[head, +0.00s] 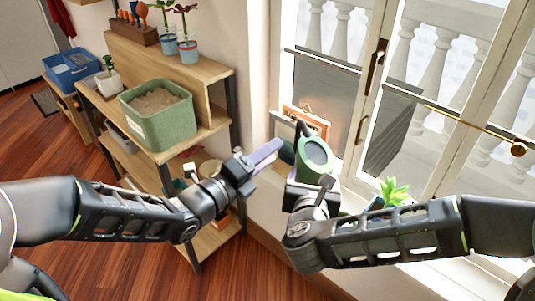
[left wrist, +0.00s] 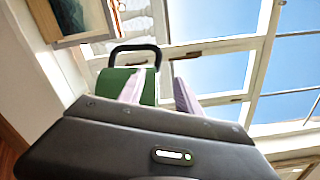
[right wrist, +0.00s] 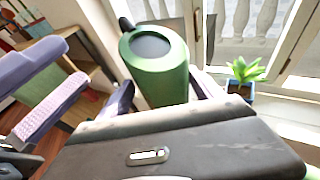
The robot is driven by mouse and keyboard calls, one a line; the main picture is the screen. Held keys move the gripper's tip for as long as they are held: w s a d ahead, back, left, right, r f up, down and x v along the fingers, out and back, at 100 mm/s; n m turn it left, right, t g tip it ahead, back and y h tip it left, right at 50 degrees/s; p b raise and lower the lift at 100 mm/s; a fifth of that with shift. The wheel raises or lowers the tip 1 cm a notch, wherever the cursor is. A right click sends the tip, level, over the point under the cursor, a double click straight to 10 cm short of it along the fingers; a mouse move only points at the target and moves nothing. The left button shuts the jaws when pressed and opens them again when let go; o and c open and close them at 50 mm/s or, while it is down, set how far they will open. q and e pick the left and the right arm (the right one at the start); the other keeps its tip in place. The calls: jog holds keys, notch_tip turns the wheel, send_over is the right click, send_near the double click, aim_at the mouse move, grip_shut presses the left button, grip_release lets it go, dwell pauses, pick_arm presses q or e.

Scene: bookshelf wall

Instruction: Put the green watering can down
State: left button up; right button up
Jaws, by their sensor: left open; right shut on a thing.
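The green watering can (head: 316,156) is held up in front of the window, above the sill. It also shows in the right wrist view (right wrist: 158,75), between the fingers. In the left wrist view its green body (left wrist: 113,84) and dark handle (left wrist: 136,50) appear beyond the left fingers. My right gripper (head: 312,186) is shut on the can; its fingertips are partly hidden behind the can in the head view. My left gripper (head: 266,152) is open and empty, just left of the can. Its lavender fingers also show in the left wrist view (left wrist: 160,90).
A potted green plant (head: 393,192) stands on the window sill right of the can. A framed picture (head: 305,122) leans behind the can. A wooden shelf (head: 215,85) at left holds a green bin (head: 160,130) and small pots.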

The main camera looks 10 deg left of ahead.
aim_at(303, 128)
jog(key=shift+r, duration=0.15)
pick_arm(q)
jog(key=x, duration=1.2)
grip_shut()
dwell(0.5)
jog(key=shift+d, duration=0.1)
dwell(0.8)
jog(key=shift+r, duration=0.1)
pick_arm(e)
jog(key=o, duration=1.6)
jog(key=shift+c, duration=0.2)
jog(key=o, duration=0.4)
jog(key=shift+s, duration=0.15)
